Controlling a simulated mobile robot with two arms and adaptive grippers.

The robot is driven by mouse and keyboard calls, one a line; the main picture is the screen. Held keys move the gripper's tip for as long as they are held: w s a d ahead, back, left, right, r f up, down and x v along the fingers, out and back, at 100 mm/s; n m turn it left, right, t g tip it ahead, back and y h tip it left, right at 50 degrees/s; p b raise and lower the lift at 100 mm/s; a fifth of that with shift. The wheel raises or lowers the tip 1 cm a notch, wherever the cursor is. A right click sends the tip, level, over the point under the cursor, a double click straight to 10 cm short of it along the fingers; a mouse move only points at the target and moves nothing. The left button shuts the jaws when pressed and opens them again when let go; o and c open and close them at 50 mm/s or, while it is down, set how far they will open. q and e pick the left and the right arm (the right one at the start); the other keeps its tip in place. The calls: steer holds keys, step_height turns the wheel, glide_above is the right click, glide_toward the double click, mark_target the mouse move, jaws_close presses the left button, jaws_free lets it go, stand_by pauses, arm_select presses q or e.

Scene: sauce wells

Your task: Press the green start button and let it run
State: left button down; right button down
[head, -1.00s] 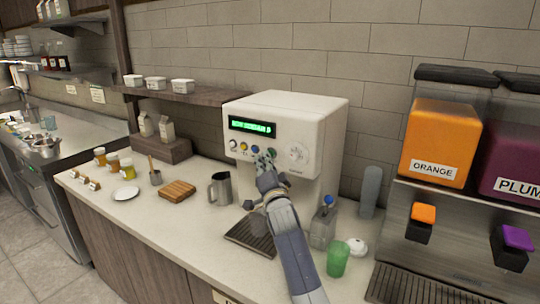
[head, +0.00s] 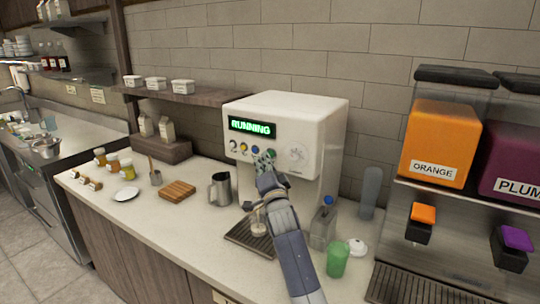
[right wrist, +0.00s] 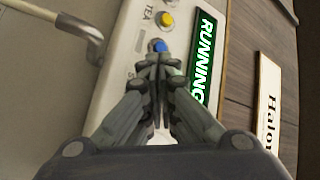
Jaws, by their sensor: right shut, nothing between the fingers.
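The white drinks machine (head: 325,125) stands on the counter, and its green display (head: 252,128) reads RUNNING. The display also shows in the right wrist view (right wrist: 205,55). A yellow button (right wrist: 167,20) marked TEA and a blue button (right wrist: 160,45) are on the panel. My right gripper (head: 264,158) is shut and empty, with its fingertips at the button row. In the wrist view the tips overlap the area just below the blue button. The green button is mostly hidden by the fingers, and I cannot tell whether they touch it. My left gripper is not in view.
A green cup (head: 338,260) and a blue-topped bottle (head: 322,225) stand close right of my arm. Juice dispensers (head: 437,145) are further right.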

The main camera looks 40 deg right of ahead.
steer(key=shift+s+a, duration=0.2)
steer(key=shift+a, duration=0.2)
steer(key=a, duration=0.1)
steer(key=s+a, duration=0.1)
steer(key=a, duration=0.1)
steer(key=s+a+p, duration=0.1)
steer(key=shift+a, duration=0.35)
stand_by(0.8)
